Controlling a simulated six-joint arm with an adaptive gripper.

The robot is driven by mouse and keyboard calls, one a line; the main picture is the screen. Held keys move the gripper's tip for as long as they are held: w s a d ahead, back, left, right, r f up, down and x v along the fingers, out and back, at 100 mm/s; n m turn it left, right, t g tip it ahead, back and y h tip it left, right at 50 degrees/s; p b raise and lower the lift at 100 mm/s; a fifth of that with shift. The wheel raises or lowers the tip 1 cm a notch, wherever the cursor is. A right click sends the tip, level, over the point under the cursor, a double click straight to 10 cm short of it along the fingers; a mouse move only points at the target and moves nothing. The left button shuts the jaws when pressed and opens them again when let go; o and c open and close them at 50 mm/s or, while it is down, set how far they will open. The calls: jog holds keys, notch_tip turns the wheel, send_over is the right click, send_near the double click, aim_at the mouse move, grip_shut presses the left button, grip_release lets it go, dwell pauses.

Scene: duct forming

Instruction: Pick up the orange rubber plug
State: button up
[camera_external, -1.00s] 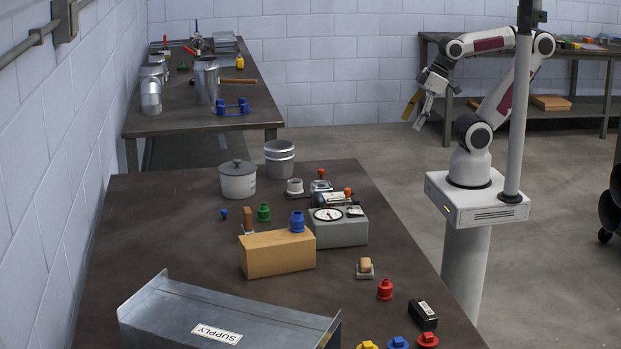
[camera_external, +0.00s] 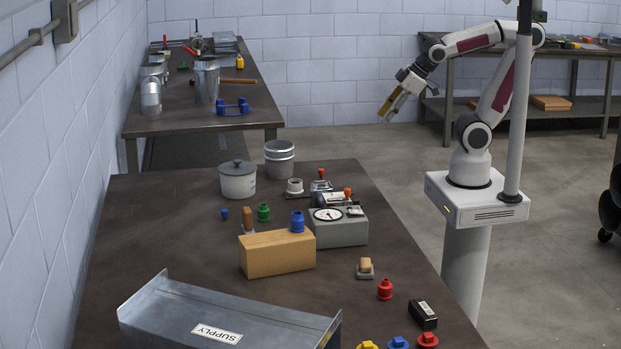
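My gripper (camera_external: 388,109) hangs at the end of my arm, above the floor beyond the right edge of the near table (camera_external: 140,232). Its fingers overlap in this view and are small, so their opening is unclear. I cannot single out the orange rubber plug for certain. Small orange-red knobs show on the upper knobbed device (camera_external: 321,184) and the lower one (camera_external: 330,199). A tan-orange block (camera_external: 366,264) sits on a small grey base near the table's right side. A brown-orange upright piece (camera_external: 247,216) stands further left. My gripper is well apart from all of these.
A red plug (camera_external: 385,289) stands front right. A pale pole (camera_external: 516,120) rises beside my arm.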

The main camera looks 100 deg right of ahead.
jog(key=w+d+f+n+t+h, duration=0.1)
jog(key=w+d+f, duration=0.2)
jog(key=w+d, duration=0.5)
jog(key=w+d+f+n+t+h, duration=0.1)
jog(key=w+d+f+t, duration=0.15)
jog(key=w+d, duration=0.6)
jog(key=n+t+y, duration=0.2)
jog(key=y, duration=0.6)
send_near(321, 174)
jog(key=shift+w+d+r, duration=0.25)
jog(key=shift+w+d, duration=0.2)
jog(key=shift+d, duration=0.15)
jog(key=shift+w+d+r, duration=0.2)
jog(key=shift+w+d, duration=0.2)
jog(key=shift+d, duration=0.15)
jog(key=shift+s+a+f+t+y, duration=0.25)
jog(key=shift+s+a+y, duration=0.15)
jog(key=shift+s, duration=0.2)
jog(key=shift+x, duration=1.3)
jog(key=shift+a, duration=0.1)
